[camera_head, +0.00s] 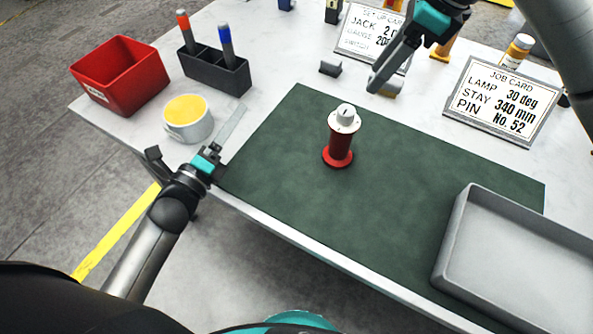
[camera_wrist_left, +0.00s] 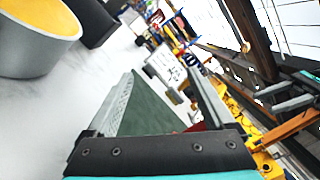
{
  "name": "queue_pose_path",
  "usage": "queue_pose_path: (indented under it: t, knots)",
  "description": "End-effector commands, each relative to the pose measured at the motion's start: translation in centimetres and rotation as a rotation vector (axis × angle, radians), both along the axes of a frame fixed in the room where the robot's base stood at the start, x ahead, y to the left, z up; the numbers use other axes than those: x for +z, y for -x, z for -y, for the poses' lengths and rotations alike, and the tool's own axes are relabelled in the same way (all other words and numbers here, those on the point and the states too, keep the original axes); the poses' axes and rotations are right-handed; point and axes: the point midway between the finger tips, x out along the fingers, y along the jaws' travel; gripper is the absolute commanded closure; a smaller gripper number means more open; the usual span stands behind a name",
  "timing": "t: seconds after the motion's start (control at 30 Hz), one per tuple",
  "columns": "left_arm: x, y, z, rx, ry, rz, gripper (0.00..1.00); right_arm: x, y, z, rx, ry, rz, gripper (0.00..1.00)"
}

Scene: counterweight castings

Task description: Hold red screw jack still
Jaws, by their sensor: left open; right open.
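The red screw jack (camera_head: 340,148), with a red base and a white top, stands upright on the green mat (camera_head: 273,150). My left gripper (camera_head: 231,125) is open and empty at the mat's left edge, left of the jack and apart from it. In the left wrist view its two fingers (camera_wrist_left: 165,90) are spread, with the mat between them; a bit of red shows beside the right finger, mostly hidden. My right gripper (camera_head: 382,82) is at the back of the mat, above and right of the jack, not touching it; its finger gap is hard to see.
A cup with yellow contents (camera_head: 188,118) stands close to my left gripper. Behind are a red bin (camera_head: 120,75), a dark marker holder (camera_head: 215,72) and a small grey block (camera_head: 330,68). A grey tray (camera_head: 455,240) is front right; a job card (camera_head: 500,100) stands back right.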

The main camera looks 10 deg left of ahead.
Motion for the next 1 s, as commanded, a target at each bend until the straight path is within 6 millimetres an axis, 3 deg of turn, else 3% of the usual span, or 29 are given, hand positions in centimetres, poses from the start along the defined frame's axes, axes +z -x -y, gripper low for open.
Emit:
queue_pose_path:
  t: [0.2, 0.4, 0.7, 1.0]
  knots:
    - [-1.8, 2.7, 7.2, -0.141, -0.451, 0.099, 0.13, 0.0, 0.0, 0.0, 0.0, 0.0, 0.0, 0.5]
    - [-2.8, 5.2, 12.1, -0.242, -0.764, 0.225, 0.13, 0.0, 0.0, 0.0, 0.0, 0.0, 0.0, 0.5]
    - [-3.3, 6.5, 14.9, -0.293, -0.938, 0.317, 0.13, 0.0, 0.0, 0.0, 0.0, 0.0, 0.0, 0.5]
    - [-3.2, 3.4, 17.0, -0.292, -0.938, 0.321, 0.13, 0.0, 0.0, 0.0, 0.0, 0.0, 0.0, 0.5]
